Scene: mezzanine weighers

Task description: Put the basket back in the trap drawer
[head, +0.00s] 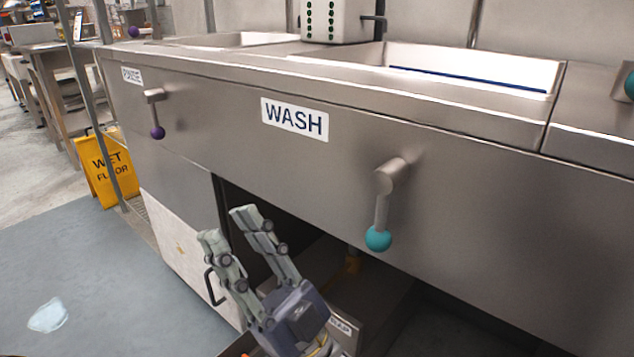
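My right gripper (226,226) is open, with its two fingers apart and pointing up and left in front of the opening under the sink unit. I see nothing between the fingers. A metal part with a partly hidden label that seems to read TRAP (341,327) shows low behind the gripper; it looks like the trap drawer. The gripper and the picture's bottom edge hide most of it. I cannot make out the basket. My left gripper is not in view.
The steel sink front carries a WASH label (295,119), a teal-knobbed lever (378,238) and a purple-knobbed lever (157,132). A cabinet door handle (212,287) is close to the gripper. A yellow wet floor sign (108,170) and a pale puddle-like patch (47,315) are on the left.

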